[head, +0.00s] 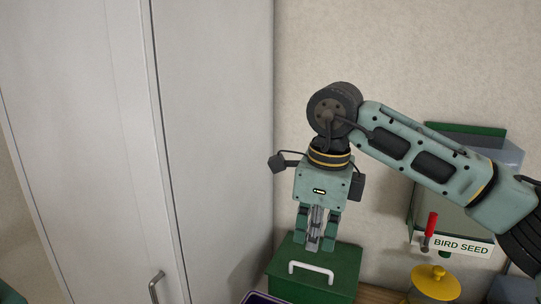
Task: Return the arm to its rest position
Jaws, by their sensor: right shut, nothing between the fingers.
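My right arm comes in from the right of the head view, and its gripper (315,243) points down. Its fingers are together with nothing between them. The fingertips show in front of or just above the green lid of a box (340,262) with a white handle (311,272); I cannot tell whether they touch it. My left gripper does not show.
A tall grey cabinet (215,120) with a metal handle (155,287) fills the left.

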